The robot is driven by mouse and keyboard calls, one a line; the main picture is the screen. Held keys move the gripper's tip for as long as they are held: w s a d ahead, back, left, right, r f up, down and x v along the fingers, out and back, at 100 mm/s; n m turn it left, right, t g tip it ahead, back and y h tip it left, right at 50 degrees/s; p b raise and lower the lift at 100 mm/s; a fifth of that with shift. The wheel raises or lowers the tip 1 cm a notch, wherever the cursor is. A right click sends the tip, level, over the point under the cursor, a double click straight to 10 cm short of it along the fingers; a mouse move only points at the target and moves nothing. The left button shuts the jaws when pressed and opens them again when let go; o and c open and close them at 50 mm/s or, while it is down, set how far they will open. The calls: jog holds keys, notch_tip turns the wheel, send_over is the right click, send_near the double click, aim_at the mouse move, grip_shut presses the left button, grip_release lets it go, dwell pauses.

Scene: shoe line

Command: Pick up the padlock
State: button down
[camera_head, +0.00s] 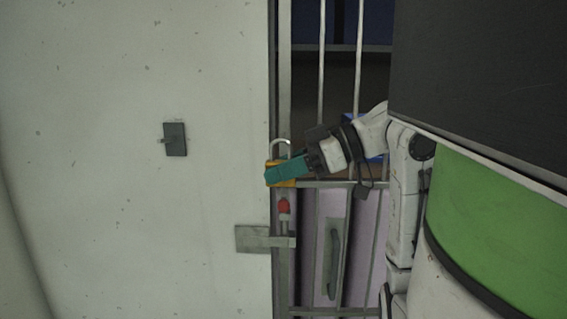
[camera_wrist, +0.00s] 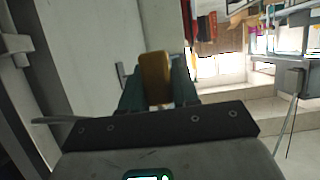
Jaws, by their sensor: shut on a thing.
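The padlock (camera_head: 280,183) has a yellow-orange body and a silver shackle that points up. My gripper (camera_head: 283,171), with teal fingers, is shut on the padlock body from the right, in front of the edge between the pale wall and the barred gate. The teal finger hides much of the body. In the wrist view the yellow padlock body (camera_wrist: 155,72) stands between the two teal fingers of my gripper (camera_wrist: 156,90). The shackle is not clear there. The head view does not show whether the padlock touches the gate.
The barred gate (camera_head: 323,80) stands right behind my gripper. A metal latch plate (camera_head: 253,239) and a red piece (camera_head: 283,206) sit below the padlock. A dark box (camera_head: 175,139) is on the pale wall (camera_head: 100,150) at left. The space before the wall looks clear.

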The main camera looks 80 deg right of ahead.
jog(key=a+b, duration=0.2)
jog(key=b, duration=0.1)
jog(key=a+b, duration=0.2)
jog(key=b, duration=0.2)
jog(key=shift+s+a, duration=0.2)
jog(key=shift+a, duration=0.2)
dwell(0.7)
